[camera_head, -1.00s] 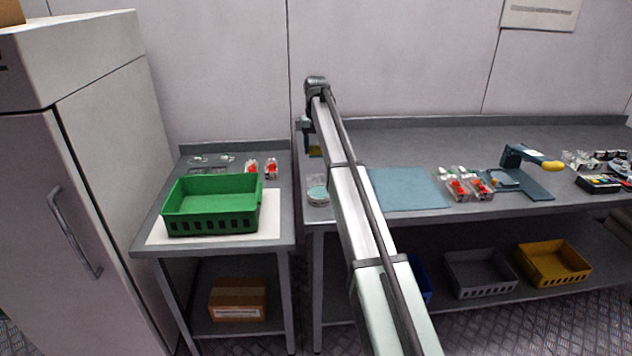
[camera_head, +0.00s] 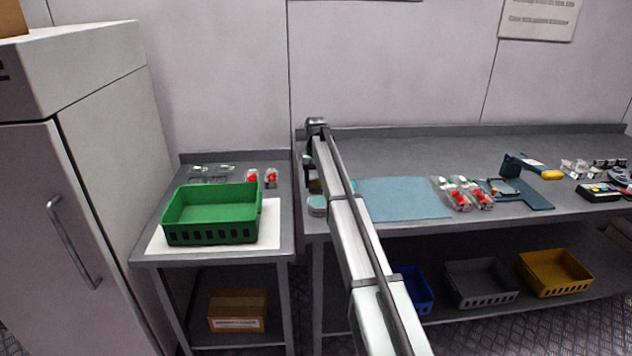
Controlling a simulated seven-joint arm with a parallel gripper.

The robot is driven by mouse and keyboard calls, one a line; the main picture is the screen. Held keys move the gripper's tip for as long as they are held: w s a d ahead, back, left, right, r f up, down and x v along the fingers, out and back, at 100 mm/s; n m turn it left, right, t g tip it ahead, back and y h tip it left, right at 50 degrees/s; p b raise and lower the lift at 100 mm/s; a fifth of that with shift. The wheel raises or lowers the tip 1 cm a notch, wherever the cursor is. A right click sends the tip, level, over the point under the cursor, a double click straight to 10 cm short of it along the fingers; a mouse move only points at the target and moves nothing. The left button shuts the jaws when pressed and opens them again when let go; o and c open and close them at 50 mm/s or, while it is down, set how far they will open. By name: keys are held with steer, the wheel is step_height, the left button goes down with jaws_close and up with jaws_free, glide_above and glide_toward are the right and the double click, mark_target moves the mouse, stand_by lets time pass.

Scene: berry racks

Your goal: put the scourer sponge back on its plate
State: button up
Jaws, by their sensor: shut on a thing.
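My gripper (camera_head: 310,178) is over the left end of the long grey bench, pointing down. It is shut on the scourer sponge (camera_head: 314,187), which shows as a small yellow and dark patch under the fingers, partly covered by my arm. The sponge is low over the bench, just behind a short pale, round-topped stack (camera_head: 317,205); I cannot tell whether it touches the bench. I cannot make out the sponge's plate; the gripper and arm hide the bench around there.
A blue mat (camera_head: 405,198) lies right of my arm, with berry punnets (camera_head: 465,195) and a dark blue device (camera_head: 525,185) beyond it. A green crate (camera_head: 211,213) stands on the separate left table. The bench's back strip is clear.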

mark_target(316, 181)
steer(key=shift+f, duration=0.25)
steer(key=o, duration=1)
step_height(316, 181, up, 12)
steer(key=shift+r, duration=0.2)
